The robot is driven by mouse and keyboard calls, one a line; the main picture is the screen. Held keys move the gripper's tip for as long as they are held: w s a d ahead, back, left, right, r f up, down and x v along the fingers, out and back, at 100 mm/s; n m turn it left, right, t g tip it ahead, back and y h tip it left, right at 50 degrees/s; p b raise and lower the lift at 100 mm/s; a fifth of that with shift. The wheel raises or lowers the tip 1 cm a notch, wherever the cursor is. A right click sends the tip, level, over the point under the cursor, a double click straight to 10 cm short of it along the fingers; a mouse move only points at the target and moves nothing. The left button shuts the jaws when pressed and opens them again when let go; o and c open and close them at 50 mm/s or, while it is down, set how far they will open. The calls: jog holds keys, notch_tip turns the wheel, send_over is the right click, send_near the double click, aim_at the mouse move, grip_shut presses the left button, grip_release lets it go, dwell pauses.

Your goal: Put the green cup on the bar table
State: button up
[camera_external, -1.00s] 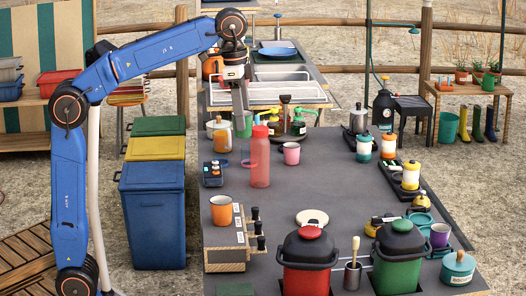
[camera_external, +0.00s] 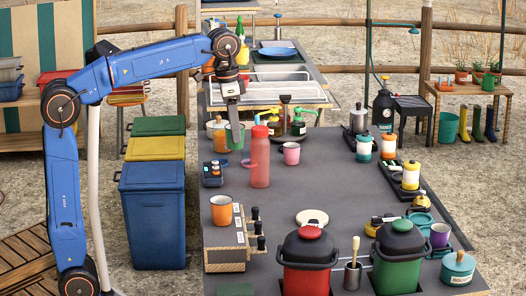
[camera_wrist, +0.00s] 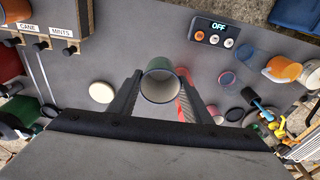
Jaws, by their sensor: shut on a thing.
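The green cup (camera_external: 239,137) is between the fingers of my gripper (camera_external: 233,118), over the far left part of the dark grey table top (camera_external: 330,190). In the wrist view my gripper (camera_wrist: 155,95) is shut on the green cup (camera_wrist: 160,84), and I look into its open, pale inside. Whether the cup's base touches the table is unclear. I cannot tell for certain which surface is the bar table.
A translucent red bottle (camera_external: 260,160) stands just right of the cup. A pink mug (camera_external: 291,154), an orange jug (camera_external: 216,131) and a black control box (camera_external: 212,174) are near. Pump bottles (camera_external: 298,122) stand behind. The middle of the table is clear.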

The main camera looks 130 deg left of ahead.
aim_at(230, 140)
notch_tip(230, 140, down, 16)
jog(key=shift+r, duration=0.25)
dwell(0.4)
jog(key=shift+f, duration=0.1)
jog(key=o, duration=1.1)
jog(key=shift+c, duration=0.2)
jog(key=r, duration=0.8)
jog(key=s+d+r, duration=0.1)
jog(key=r, duration=0.3)
jog(key=shift+r, duration=0.1)
jog(key=shift+d, duration=0.15)
